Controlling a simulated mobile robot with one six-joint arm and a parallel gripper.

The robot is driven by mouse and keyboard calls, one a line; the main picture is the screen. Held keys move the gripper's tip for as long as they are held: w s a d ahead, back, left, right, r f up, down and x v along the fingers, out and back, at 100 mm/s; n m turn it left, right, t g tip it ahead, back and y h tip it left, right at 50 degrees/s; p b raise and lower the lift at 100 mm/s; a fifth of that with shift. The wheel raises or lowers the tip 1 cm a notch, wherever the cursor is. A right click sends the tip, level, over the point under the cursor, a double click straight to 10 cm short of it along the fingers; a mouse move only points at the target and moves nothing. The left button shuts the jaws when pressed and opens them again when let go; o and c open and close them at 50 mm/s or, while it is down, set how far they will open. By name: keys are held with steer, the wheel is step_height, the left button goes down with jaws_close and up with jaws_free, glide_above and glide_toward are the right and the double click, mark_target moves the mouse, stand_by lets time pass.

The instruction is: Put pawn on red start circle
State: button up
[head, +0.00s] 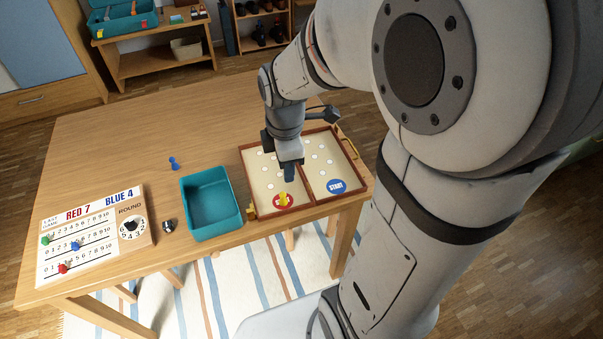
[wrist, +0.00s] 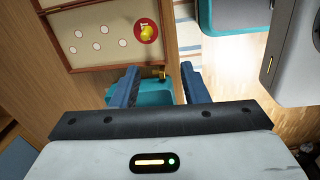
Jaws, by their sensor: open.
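A yellow pawn (head: 284,199) is on the red start circle (head: 276,203) at the front of the game board's left half. The pawn (wrist: 146,33) and the red circle (wrist: 153,24) also show near the top of the wrist view. My gripper (head: 289,173) points down over the board, just behind the pawn in the head view. In the wrist view its two blue fingers (wrist: 160,69) are apart with nothing held between them, and the pawn is beyond the fingertips. The lettering on the red circle is partly covered by the pawn.
The board (head: 263,217) has raised wooden edges. A teal bin (head: 211,204) stands left of the board. A blue pawn (head: 173,163), a small dark object (head: 168,226) and a scoreboard (head: 90,238) are further left. The back-left table is clear.

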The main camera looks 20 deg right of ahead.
steer(key=s+r+m, duration=0.3)
steer(key=s+m, duration=0.1)
steer(key=m, duration=0.4)
steer(key=s+r+m+t, duration=0.1)
steer(key=s+r+m, duration=0.1)
steer(key=s+m, duration=0.3)
steer(key=m, duration=0.4)
steer(key=shift+s+d+r+t, duration=0.2)
steer(key=shift+r+t, duration=0.1)
steer(key=shift+r, duration=0.1)
steer(key=shift+r+p, duration=0.35)
steer(key=shift+c, duration=0.5)
